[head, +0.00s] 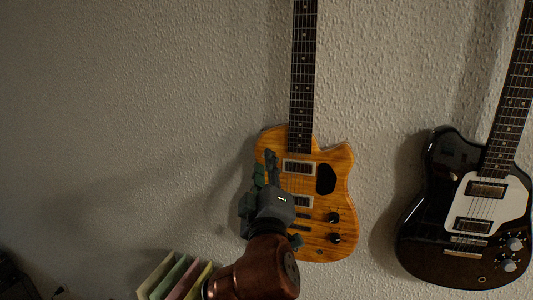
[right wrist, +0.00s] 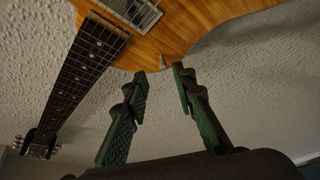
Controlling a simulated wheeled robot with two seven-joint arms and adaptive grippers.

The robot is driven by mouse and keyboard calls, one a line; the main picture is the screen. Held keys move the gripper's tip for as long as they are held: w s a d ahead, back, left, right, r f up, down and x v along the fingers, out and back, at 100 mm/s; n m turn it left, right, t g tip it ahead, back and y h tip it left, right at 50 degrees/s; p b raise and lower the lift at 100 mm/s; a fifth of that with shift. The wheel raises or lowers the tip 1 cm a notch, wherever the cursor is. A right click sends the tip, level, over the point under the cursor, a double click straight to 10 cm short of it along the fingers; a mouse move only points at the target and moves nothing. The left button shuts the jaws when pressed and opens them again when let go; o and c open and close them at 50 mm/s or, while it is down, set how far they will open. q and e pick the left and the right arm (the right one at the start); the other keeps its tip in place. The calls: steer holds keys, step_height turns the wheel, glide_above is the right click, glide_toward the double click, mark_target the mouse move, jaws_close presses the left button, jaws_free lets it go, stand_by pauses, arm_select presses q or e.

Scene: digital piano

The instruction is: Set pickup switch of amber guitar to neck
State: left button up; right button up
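The amber guitar (head: 330,215) hangs upright on the wall, with a dark oval plate, two pickups and dark knobs on its front. Its body also shows in the right wrist view (right wrist: 200,22). My right gripper (head: 264,166) is in front of the body's left edge and hides part of it. In the right wrist view the same gripper (right wrist: 161,70) has its two green fingers apart. My left gripper is not in view.
A black guitar (head: 448,165) with a white plate hangs to the right. Coloured upright items (head: 172,277) stand below, left of my right arm. The textured wall (head: 120,120) left of the amber guitar is bare.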

steer(key=x, duration=0.3)
steer(key=shift+w+f+p, duration=0.15)
steer(key=shift+f+p, duration=0.05)
steer(key=shift+p, duration=0.15)
steer(key=shift+w+f, duration=0.15)
steer(key=shift+w, duration=0.2)
steer(key=c, duration=0.4)
steer(key=shift+s, duration=0.2)
jaws_close()
